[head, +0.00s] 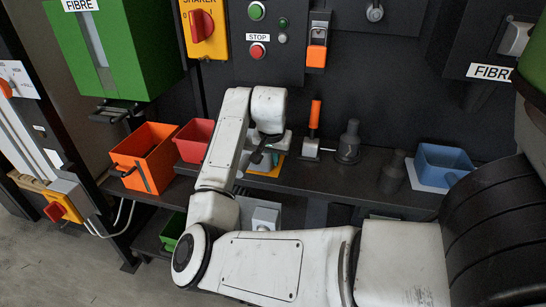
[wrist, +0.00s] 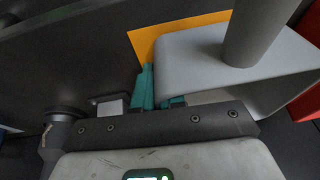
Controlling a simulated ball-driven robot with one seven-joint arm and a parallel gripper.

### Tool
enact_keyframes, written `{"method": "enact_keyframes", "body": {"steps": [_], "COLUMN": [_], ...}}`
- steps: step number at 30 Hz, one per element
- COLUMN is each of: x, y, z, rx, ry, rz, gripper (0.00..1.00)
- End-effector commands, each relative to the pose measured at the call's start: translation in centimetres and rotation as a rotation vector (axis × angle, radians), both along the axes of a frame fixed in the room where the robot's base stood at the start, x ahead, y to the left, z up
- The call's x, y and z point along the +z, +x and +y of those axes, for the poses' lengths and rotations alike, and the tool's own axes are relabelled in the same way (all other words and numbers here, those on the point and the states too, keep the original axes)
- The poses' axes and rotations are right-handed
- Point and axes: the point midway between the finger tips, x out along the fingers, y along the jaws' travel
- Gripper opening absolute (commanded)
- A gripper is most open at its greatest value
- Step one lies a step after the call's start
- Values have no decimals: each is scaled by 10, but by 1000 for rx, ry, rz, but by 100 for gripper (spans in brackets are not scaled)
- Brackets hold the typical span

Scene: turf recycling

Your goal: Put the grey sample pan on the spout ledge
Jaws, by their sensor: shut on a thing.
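My gripper (head: 262,153) reaches over the dark ledge (head: 330,176) at a yellow-orange square (head: 262,173). In the wrist view the teal fingers of my gripper (wrist: 160,92) are shut on the near left edge of the grey sample pan (wrist: 190,63). The pan is over the yellow-orange square (wrist: 142,40), which shows beyond its far and left edges. I cannot tell whether the pan touches it. A grey cylinder (wrist: 256,28) overlaps the pan's opening. In the head view my arm and gripper largely hide the pan.
A red bin (head: 195,140) and an orange bin (head: 145,157) stand left of my gripper. An orange-handled tool (head: 314,120), a dark grey fitting (head: 348,142) and a blue bin (head: 443,165) stand to the right. A control panel (head: 268,40) is behind. The ledge's front middle is clear.

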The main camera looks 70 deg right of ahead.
Motion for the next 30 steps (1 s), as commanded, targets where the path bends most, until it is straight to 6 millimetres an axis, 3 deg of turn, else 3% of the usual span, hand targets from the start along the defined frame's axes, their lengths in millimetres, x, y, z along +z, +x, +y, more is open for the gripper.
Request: {"method": "enact_keyframes", "body": {"steps": [6,7,14,23,30], "x": [-3,-2,-2,1,33], "y": [0,0,0,0,-2], "z": [0,0,0,0,9], "rx": [0,0,0,-1,-1], "ry": [-1,0,0,0,-4], "rz": [0,0,0,-1,-3], "gripper": [0,12,35,35,35]}}
